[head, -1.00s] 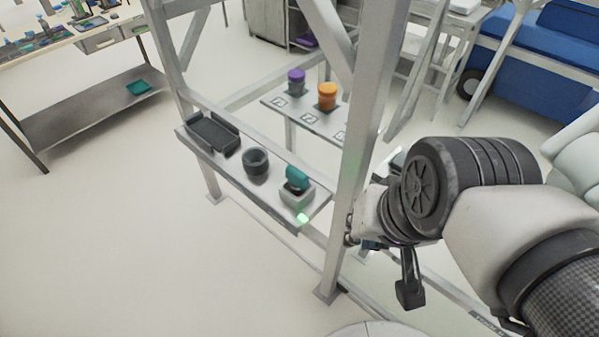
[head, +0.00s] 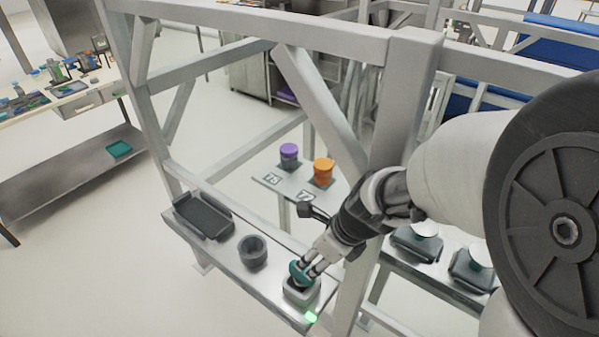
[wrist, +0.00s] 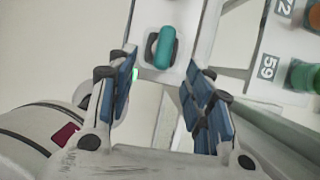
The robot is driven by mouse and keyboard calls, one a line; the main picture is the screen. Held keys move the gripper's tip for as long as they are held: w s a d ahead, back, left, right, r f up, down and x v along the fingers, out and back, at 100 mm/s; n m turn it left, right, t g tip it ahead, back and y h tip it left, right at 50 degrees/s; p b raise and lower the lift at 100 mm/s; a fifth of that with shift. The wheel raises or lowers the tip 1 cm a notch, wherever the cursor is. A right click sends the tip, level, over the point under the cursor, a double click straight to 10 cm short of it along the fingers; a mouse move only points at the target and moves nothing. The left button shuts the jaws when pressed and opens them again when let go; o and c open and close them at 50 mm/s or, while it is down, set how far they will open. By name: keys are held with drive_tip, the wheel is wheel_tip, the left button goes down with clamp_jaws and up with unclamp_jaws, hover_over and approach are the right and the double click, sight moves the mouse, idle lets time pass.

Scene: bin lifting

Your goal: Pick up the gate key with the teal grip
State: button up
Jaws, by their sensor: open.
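The gate key with the teal grip (head: 298,270) sits in a light grey holder (head: 302,294) at the right end of a narrow shelf on the metal frame. A green light glows beside the holder. In the wrist view the teal grip (wrist: 165,47) lies just beyond the fingertips, centred between them. My gripper (head: 312,266) is open, with its fingers at the teal grip in the head view. The wrist view shows my gripper (wrist: 165,80) with blue finger pads apart and nothing between them. The key's lower part is hidden in the holder.
A dark cup (head: 252,252) and a black tray (head: 204,214) stand left on the same shelf (head: 272,285). The frame's upright (head: 405,100) rises close to my arm. Purple (head: 289,155) and orange (head: 323,171) capped items stand on a numbered shelf behind.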

drive_tip(key=b, duration=0.3)
hover_over(302, 279)
drive_tip(key=f, duration=0.4)
drive_tip(key=d+f, duration=0.1)
drive_tip(key=f, duration=0.2)
drive_tip(key=shift+w, duration=0.1)
drive_tip(key=b+x, duration=0.2)
drive_tip(key=x, duration=0.1)
drive_tip(key=b+x, duration=0.1)
drive_tip(key=x, duration=0.1)
drive_tip(key=shift+w+d+f+b, duration=0.15)
drive_tip(key=shift+w+d+b, duration=0.1)
drive_tip(key=shift+b, duration=0.1)
clamp_jaws()
